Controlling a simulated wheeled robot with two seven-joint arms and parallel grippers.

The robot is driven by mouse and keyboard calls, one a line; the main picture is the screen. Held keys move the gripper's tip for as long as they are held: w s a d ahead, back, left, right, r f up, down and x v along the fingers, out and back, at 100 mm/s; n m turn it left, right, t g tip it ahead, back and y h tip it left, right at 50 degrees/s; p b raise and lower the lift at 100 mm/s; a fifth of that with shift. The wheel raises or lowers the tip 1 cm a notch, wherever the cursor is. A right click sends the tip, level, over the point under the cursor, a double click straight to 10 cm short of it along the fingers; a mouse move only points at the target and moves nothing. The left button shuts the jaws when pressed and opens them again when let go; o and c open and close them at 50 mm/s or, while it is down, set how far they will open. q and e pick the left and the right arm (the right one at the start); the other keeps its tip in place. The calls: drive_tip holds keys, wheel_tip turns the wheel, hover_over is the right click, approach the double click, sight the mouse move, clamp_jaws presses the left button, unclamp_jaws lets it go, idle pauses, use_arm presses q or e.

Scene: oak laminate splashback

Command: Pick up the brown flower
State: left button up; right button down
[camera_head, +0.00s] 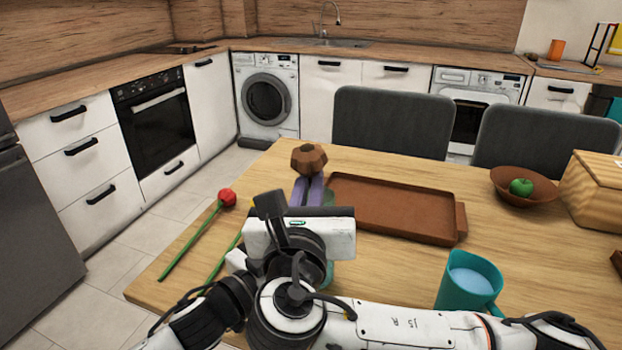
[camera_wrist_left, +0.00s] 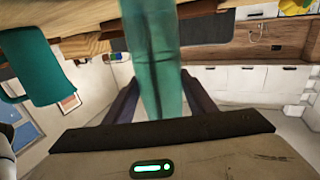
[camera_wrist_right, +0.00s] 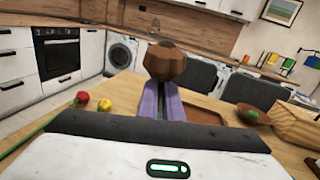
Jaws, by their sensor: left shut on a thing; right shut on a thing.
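The brown flower (camera_head: 309,158) has a faceted brown head. In the right wrist view the flower head (camera_wrist_right: 165,62) stands above the closed fingers (camera_wrist_right: 160,100). My left gripper (camera_wrist_left: 158,100) is shut on a translucent teal vase (camera_wrist_left: 152,50), which fills the middle of the left wrist view. In the head view the left gripper is mostly hidden behind my right arm, and only bits of the vase (camera_head: 329,274) show.
On the table (camera_head: 380,265) lie a red flower (camera_head: 227,197) and a partly hidden yellow one (camera_wrist_right: 104,105) at the left. A brown tray (camera_head: 390,207) is right of the gripper. A teal mug (camera_head: 470,282), a bowl (camera_head: 524,192) with a green apple and a wooden box (camera_head: 595,190) stand right.

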sight(311, 145)
drive_tip(key=shift+r, duration=0.15)
drive_tip(key=shift+r, duration=4.6)
wheel_tip(311, 145, up, 10)
drive_tip(key=shift+w+f, duration=0.25)
drive_tip(key=shift+a, duration=0.1)
drive_tip(key=shift+r, duration=0.1)
drive_tip(key=r, duration=0.3)
drive_tip(key=shift+s+a, duration=0.3)
drive_tip(key=shift+s, duration=0.05)
use_arm(q)
drive_tip(key=o, duration=1.3)
